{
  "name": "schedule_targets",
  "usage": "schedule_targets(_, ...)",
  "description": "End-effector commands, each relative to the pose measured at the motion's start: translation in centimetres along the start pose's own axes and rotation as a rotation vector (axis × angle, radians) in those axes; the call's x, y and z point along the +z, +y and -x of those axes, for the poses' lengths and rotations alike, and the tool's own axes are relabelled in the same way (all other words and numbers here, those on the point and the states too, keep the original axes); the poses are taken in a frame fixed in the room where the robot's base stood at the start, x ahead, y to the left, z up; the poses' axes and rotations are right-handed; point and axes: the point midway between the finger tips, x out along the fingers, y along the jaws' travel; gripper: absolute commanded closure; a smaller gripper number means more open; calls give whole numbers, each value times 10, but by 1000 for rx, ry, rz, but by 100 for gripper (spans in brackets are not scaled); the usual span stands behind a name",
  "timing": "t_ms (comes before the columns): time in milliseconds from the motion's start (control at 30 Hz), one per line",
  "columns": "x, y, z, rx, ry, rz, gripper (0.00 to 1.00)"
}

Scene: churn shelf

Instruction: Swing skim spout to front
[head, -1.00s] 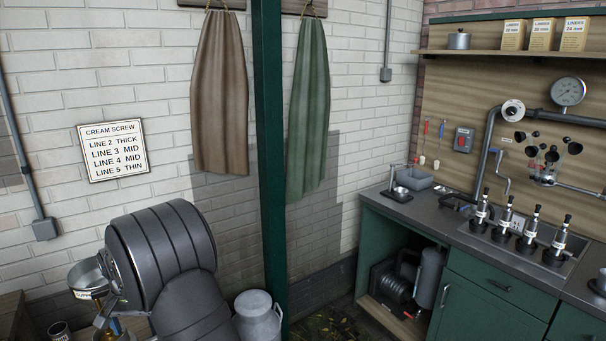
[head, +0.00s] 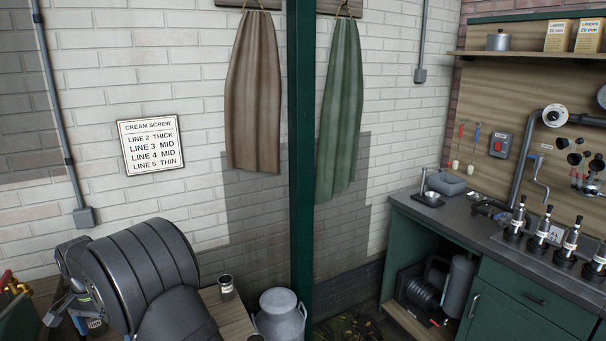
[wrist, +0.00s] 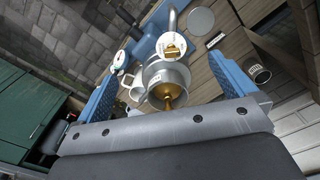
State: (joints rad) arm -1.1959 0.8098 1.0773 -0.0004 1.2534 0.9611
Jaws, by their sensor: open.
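The wrist view shows a steel separator body (wrist: 166,76) with a brass nozzle (wrist: 168,97) at its middle. A curved steel tube (wrist: 172,19) rises above it, beside a round white label (wrist: 173,47) with a brass fitting. I cannot tell for sure which part is the skim spout. My gripper (wrist: 170,68) is open, its blue ribbed fingers spread wide on either side of the separator. Nothing is visibly held, and contact is not clear. In the head view, my arm hides most of the separator.
A dark tin (head: 226,287) stands on a wooden bench (head: 234,323), right of my arm. A milk churn (head: 280,315) and a green post (head: 300,180) stand further right. A cream screw sign (head: 151,144) hangs on the wall. Several milking clusters stand on the right counter (head: 465,218).

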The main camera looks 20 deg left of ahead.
Motion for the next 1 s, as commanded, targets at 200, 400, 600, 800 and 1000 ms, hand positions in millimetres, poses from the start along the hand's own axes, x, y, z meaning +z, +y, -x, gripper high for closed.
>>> schedule_targets(200, 6, -2, 5, -10, 20, 31, 0)
schedule_targets(400, 6, -2, 5, -11, 24, 36, 0)
schedule_targets(600, 6, -2, 5, -11, 24, 36, 24)
schedule_targets(800, 4, -1, 6, -9, 26, 37, 62)
schedule_targets(1000, -44, 48, 42, 73, 68, 91, 62)
